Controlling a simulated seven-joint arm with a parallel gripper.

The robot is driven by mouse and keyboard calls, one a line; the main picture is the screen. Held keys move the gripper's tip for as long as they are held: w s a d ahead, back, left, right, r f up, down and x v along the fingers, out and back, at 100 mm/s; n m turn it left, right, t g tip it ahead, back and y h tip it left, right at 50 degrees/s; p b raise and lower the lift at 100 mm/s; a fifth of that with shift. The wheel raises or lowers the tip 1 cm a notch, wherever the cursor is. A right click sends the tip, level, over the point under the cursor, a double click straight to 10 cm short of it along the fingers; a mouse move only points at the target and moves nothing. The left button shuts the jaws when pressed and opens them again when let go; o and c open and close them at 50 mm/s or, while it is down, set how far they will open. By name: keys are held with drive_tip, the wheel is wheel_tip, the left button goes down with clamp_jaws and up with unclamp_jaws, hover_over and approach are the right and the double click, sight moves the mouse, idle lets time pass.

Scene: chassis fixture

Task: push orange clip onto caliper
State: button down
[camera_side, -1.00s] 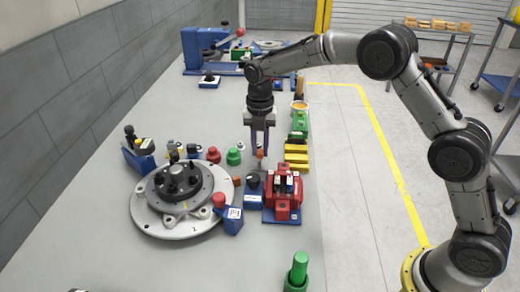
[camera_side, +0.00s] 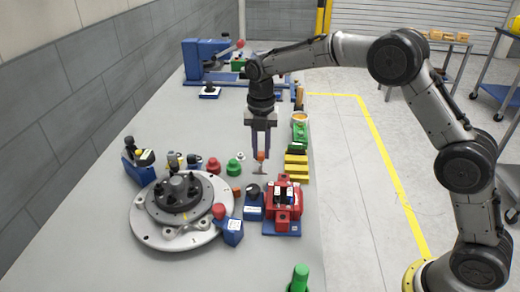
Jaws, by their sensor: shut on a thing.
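My gripper (camera_side: 261,156) points straight down above the table, behind the red caliper. It is shut on a small orange piece, which I take to be the orange clip (camera_side: 261,156). A thin grey stem with a flat foot shows below the fingertips; I cannot tell whether it belongs to the held piece. The red caliper (camera_side: 283,215) sits on a blue base, nearer the camera and slightly right of my gripper. Its slot holds dark and white parts. My gripper and the caliper are apart.
A blue block with a black knob (camera_side: 253,206) stands left of the caliper. A round grey hub disc (camera_side: 150,232) lies further left. Green (camera_side: 234,167) and red (camera_side: 213,166) knobs stand behind it. Yellow blocks (camera_side: 296,168) line the right edge. A green post (camera_side: 299,278) stands in front.

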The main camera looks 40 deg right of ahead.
drive_tip(key=s+a+r, duration=0.3)
drive_tip(key=s+r, duration=0.4)
drive_tip(key=s, duration=0.5)
drive_tip(key=shift+f, duration=2.4)
drive_tip(key=shift+f, duration=0.15)
drive_tip(key=shift+f, duration=0.5)
drive_tip(key=shift+f, duration=0.8)
drive_tip(key=c, duration=1.1)
unclamp_jaws()
drive_tip(key=shift+r, duration=0.15)
